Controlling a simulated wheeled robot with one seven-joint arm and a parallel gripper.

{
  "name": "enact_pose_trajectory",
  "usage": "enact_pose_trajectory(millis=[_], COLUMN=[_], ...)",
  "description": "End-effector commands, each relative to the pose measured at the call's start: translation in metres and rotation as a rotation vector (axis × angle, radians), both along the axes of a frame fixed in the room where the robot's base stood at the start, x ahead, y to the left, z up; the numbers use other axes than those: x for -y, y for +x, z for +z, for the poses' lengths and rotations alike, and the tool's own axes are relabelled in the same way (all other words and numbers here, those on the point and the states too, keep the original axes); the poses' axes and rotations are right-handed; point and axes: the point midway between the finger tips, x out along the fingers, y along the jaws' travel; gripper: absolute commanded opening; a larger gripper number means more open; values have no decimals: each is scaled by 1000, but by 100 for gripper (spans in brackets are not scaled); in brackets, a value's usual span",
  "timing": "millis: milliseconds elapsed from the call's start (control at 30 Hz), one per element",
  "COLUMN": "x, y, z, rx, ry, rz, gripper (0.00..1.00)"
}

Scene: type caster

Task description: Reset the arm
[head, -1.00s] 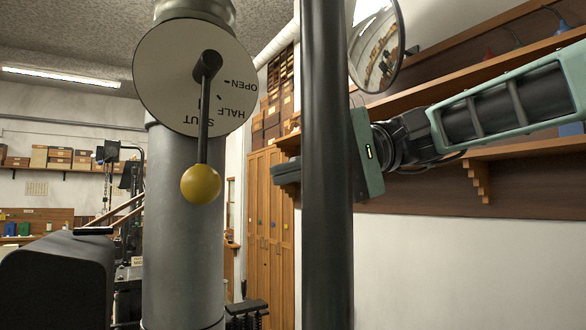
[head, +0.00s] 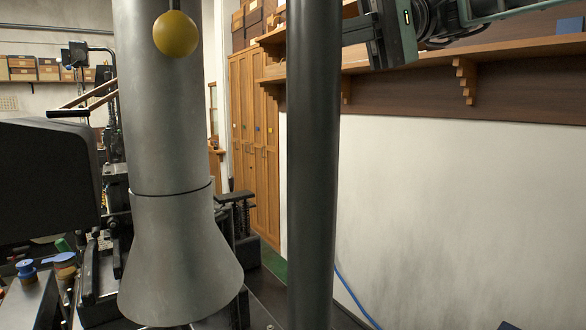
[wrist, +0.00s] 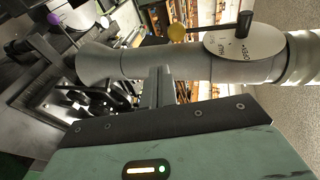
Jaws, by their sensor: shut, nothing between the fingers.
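My gripper (head: 346,32) is at the top right of the head view, partly cut by the top edge. Its fingertips are hidden or partly hidden by the dark pole. In the wrist view its fingers (wrist: 160,88) are together, with nothing between them, in front of the grey duct (wrist: 130,64). The yellow ball (head: 176,34) of the duct's lever hangs on the duct in the head view. The wrist view shows the lever's white dial (wrist: 246,42), with the lever lying along the duct towards the flared hood.
A dark upright pole (head: 312,170) stands between the duct (head: 160,110) and my arm. A wooden shelf (head: 500,58) runs along the right wall near the gripper. Dark machinery (head: 50,175) and spools fill the left. The white wall below the shelf is clear.

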Motion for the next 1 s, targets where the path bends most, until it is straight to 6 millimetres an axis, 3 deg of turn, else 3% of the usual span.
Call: enact_pose_trajectory(millis=[167, 300, 367, 500, 600, 700, 800, 1000], x=[-30, -35, -30, 0, 28, 52, 69, 80], y=[-20, -53, -71, -116, -144, -164, -176, -184], z=[-91, -189, -229, -315, -361, -391, -410, -421], rx=[-35, 13, 58, 219, 358, 478, 566, 628], ry=[-229, -481, -586, -812, -928, -996, -1029, -1046], rz=[-59, -83, -75, -18, 51, 121, 176, 216], gripper=[0, 0, 0, 0, 0, 0, 0, 0])
